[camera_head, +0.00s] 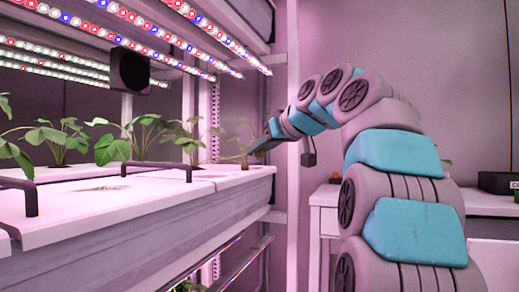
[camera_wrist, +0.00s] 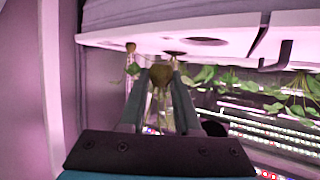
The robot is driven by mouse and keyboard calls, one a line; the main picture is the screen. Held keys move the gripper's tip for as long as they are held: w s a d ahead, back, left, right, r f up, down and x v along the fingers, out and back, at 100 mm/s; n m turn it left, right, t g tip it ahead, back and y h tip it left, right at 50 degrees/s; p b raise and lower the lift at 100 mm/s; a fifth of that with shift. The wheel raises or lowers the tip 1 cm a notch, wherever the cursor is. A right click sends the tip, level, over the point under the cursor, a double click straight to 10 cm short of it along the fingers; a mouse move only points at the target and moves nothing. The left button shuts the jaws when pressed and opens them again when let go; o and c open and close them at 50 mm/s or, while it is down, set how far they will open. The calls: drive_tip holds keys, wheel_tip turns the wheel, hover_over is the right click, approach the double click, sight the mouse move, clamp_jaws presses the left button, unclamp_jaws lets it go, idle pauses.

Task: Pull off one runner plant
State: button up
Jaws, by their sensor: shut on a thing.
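In the wrist view, which looks upside down, my gripper (camera_wrist: 159,82) is shut on a small brown plug (camera_wrist: 160,74) with thin pale stems between the fingers. I take this to be a runner plant. A smaller brown piece with a green leaf and thin strand (camera_wrist: 131,47) is just left of it. A dark hole (camera_wrist: 175,53) shows in the white tray lid (camera_wrist: 150,42) close by. In the head view, my gripper (camera_head: 262,146) is at the right end of the rack, beside a thin small plant (camera_head: 243,150); its grasp is too small to make out there.
Several leafy plants (camera_head: 112,148) stand along the white rack lids (camera_head: 75,212). Dark handles (camera_head: 32,195) rise from the lids. LED strips (camera_head: 150,28) and a black fan box (camera_head: 130,70) are above. A rack post (camera_head: 291,170) is beside my arm. A white counter (camera_head: 325,197) is at right.

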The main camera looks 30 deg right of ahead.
clamp_jaws()
drive_tip(key=shift+s, duration=0.15)
drive_tip(key=shift+s+d+r, duration=0.1)
drive_tip(key=shift+s+d, duration=0.25)
drive_tip(key=shift+s, duration=0.3)
drive_tip(key=shift+s+d+r, duration=0.1)
drive_tip(key=shift+s+d, duration=0.25)
drive_tip(key=shift+s, duration=0.25)
